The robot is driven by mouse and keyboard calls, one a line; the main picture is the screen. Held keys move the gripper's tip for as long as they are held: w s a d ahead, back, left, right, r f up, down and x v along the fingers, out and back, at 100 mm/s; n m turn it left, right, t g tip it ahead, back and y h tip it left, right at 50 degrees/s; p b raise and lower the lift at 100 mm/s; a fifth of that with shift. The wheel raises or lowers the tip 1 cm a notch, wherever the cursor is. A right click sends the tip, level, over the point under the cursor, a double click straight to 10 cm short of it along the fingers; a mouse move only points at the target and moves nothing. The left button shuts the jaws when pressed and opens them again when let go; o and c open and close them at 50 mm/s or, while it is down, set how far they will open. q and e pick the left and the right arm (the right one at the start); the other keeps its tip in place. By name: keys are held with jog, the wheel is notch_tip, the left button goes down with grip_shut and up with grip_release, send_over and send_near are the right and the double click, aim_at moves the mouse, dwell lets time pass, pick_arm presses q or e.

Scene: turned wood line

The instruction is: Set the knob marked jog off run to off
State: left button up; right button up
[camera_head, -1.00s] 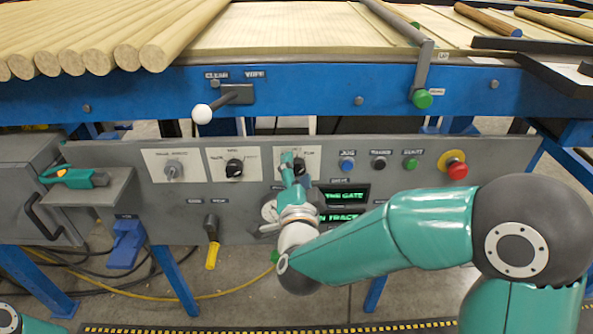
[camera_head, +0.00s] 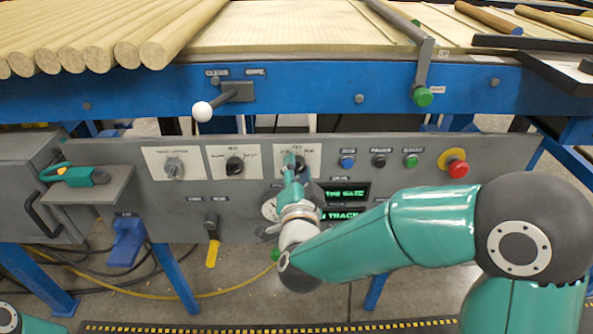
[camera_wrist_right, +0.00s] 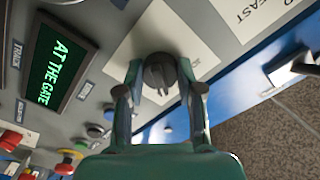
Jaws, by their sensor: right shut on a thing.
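The black knob (camera_wrist_right: 160,70) on a white label plate sits between the two fingers of my right gripper (camera_wrist_right: 161,90) in the right wrist view. In the head view it is the third knob (camera_head: 300,165) from the left on the grey panel, partly hidden by my right gripper (camera_head: 291,162). My right gripper is shut on this knob. The small lettering on its plate is mostly covered or blurred, and I cannot tell which mark the knob points to. My left gripper is out of view.
Two other knobs (camera_head: 174,168) (camera_head: 235,165) are to the left. Green displays (camera_head: 345,193) are below right. Blue, black and green buttons (camera_head: 347,161) and a red emergency button (camera_head: 457,168) are to the right. A white-tipped lever (camera_head: 203,111) sticks out above the panel.

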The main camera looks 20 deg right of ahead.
jog(key=n, duration=0.3)
jog(key=shift+f, duration=0.1)
jog(key=shift+n+p, duration=0.4)
jog(key=shift+n, duration=1.3)
jog(key=shift+f, duration=0.1)
jog(key=o, duration=1.1)
jog(key=shift+o, duration=0.2)
jog(key=shift+s, duration=0.1)
jog(key=v, duration=0.7)
jog(key=shift+s, duration=0.2)
